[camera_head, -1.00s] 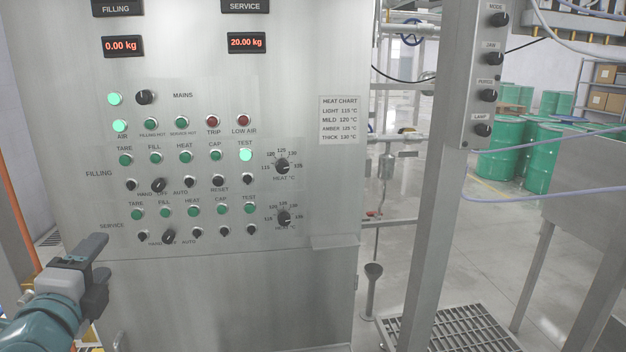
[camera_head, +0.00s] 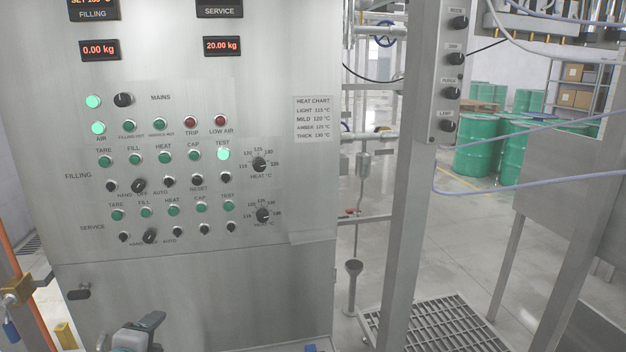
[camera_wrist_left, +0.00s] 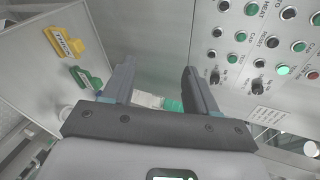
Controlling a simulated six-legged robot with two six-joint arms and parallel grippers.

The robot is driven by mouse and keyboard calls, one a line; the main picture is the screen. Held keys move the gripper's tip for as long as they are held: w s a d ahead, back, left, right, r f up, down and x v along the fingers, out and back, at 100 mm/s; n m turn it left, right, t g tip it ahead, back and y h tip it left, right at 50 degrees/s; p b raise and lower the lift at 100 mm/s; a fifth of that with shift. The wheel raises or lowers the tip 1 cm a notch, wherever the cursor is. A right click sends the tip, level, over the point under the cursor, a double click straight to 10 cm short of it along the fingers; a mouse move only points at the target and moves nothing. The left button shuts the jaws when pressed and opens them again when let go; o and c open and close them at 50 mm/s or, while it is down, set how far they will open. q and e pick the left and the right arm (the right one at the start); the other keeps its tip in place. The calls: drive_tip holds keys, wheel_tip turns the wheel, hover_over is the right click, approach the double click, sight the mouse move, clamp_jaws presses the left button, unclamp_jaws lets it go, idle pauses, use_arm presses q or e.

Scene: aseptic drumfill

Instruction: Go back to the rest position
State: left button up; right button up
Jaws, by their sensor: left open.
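My left gripper (camera_head: 140,332) is low at the bottom edge of the head view, in front of the lower part of the grey control cabinet (camera_head: 200,285). In the left wrist view its two fingers (camera_wrist_left: 158,88) are apart with nothing held between them. The cabinet's panel of lamps and knobs shows beyond the fingers, and the gripper looks clear of it. My right gripper is not in view.
A steel post (camera_head: 412,170) with a knob box (camera_head: 452,70) stands right of the cabinet. Green drums (camera_head: 482,145) stand farther back. A blue padlock (camera_head: 11,330) hangs at the left. Yellow and green tags (camera_wrist_left: 62,44) show in the wrist view.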

use_arm(q)
drive_tip(key=s+d+f+n+g+h, duration=0.1)
drive_tip(key=s+d+f+g, duration=0.2)
drive_tip(key=f, duration=0.5)
drive_tip(key=s+d+f+n+g+h, duration=0.15)
drive_tip(key=d+f, duration=0.25)
drive_tip(key=f, duration=0.5)
drive_tip(key=s+d+f+n+g+h, duration=0.15)
drive_tip(key=s+d+f, duration=0.25)
drive_tip(key=f, duration=0.4)
drive_tip(key=s+d+f+n+g, duration=0.3)
drive_tip(key=s+d+f+n, duration=0.1)
drive_tip(key=s+n, duration=0.4)
drive_tip(key=s+d+f+n+g+h, duration=0.1)
drive_tip(key=s+d+f+n+g, duration=0.3)
drive_tip(key=s+n, duration=0.5)
wheel_tip(320, 180, down, 2)
drive_tip(key=shift+s+f, duration=0.1)
drive_tip(key=shift+s, duration=0.2)
